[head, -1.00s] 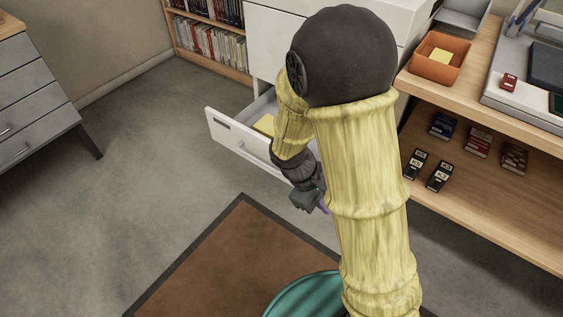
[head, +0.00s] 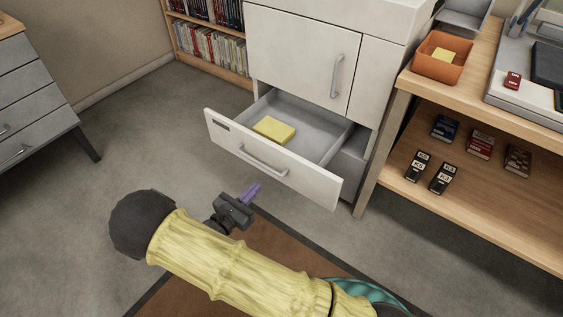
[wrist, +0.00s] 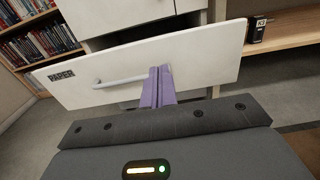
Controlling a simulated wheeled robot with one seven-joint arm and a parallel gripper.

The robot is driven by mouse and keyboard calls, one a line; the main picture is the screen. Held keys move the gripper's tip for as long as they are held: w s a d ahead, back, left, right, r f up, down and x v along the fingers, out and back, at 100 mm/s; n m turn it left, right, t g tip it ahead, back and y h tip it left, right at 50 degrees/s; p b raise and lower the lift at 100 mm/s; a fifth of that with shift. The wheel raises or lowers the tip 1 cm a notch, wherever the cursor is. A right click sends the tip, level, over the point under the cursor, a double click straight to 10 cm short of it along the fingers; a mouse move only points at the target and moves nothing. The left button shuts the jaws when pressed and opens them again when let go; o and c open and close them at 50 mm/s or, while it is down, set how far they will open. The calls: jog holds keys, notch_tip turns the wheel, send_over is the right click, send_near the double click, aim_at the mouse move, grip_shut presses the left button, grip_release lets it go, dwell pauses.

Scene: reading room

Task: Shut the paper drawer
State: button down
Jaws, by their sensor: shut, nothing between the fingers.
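The paper drawer (head: 315,178) is pulled out from the bottom of a white cabinet. A yellow pad (head: 274,130) lies inside it at the left. In the wrist view the drawer front (wrist: 205,68) carries a "PAPER" label and a grey bar handle (wrist: 122,80). My gripper (head: 254,188) has purple fingers and is shut and empty. It is in front of the drawer front, below the handle in the head view. In the wrist view its fingers (wrist: 158,84) overlap the drawer front right of the handle's middle; I cannot tell whether they touch it.
The white cabinet (head: 300,50) has a closed door above the drawer. A wooden shelf unit (head: 475,195) with small boxes stands close on the right. A bookcase (head: 210,45) is behind at left. Grey floor (head: 150,140) is free left of the drawer.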

jog(key=b, duration=0.6)
send_near(287, 155)
jog(key=x, duration=0.5)
jog(key=shift+w+d+f, duration=0.15)
jog(key=shift+d+f, duration=0.1)
jog(key=shift+w+d+r, duration=0.1)
jog(key=shift+w+d, duration=0.25)
jog(key=shift+w, duration=0.15)
jog(key=shift+w+r, duration=0.1)
jog(key=shift+w, duration=0.05)
